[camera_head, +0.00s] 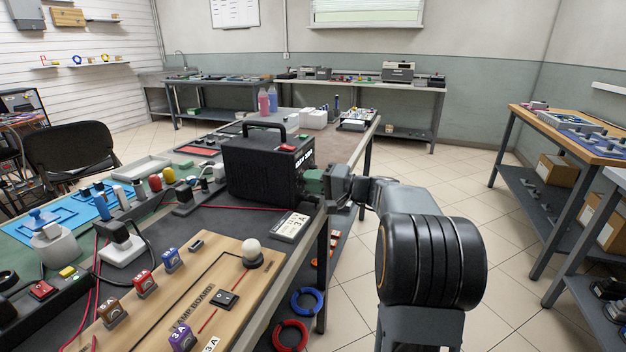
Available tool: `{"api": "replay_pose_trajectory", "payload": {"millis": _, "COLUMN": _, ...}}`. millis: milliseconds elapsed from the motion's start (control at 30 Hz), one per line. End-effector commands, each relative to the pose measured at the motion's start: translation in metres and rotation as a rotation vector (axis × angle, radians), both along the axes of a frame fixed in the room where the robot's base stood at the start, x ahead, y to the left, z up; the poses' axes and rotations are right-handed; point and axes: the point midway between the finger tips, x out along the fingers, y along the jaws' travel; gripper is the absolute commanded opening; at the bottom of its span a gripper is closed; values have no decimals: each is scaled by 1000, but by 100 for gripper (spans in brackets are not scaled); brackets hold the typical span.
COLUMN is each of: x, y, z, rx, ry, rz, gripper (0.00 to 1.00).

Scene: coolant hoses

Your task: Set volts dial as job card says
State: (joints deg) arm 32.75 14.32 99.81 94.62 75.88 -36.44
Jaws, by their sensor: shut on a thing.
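The black power supply box (262,172) stands on the bench with a carry handle and a red switch (288,147) on top. Its front panel faces right and is seen almost edge-on. My gripper (327,187) is at that front panel, shut on what appears to be the volts dial. The dial itself is hidden by the gripper and the viewing angle, so its setting cannot be read.
A wooden lamp board (190,290) with coloured blocks and a white bulb (251,249) lies in the foreground. A red wire (235,207) runs in front of the box. Blue (306,301) and red (290,335) rings sit below the bench edge. The floor to the right is open.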

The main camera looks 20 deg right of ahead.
Motion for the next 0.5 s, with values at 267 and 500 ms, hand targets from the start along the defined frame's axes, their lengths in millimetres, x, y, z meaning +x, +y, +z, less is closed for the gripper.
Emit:
{"api": "replay_pose_trajectory", "payload": {"millis": 267, "x": 0, "y": 0, "z": 0, "rx": 9, "ry": 8, "rz": 0, "gripper": 0}}
{"api": "replay_pose_trajectory", "payload": {"millis": 500, "x": 0, "y": 0, "z": 0, "rx": 8, "ry": 8, "rz": -1, "gripper": 27}}
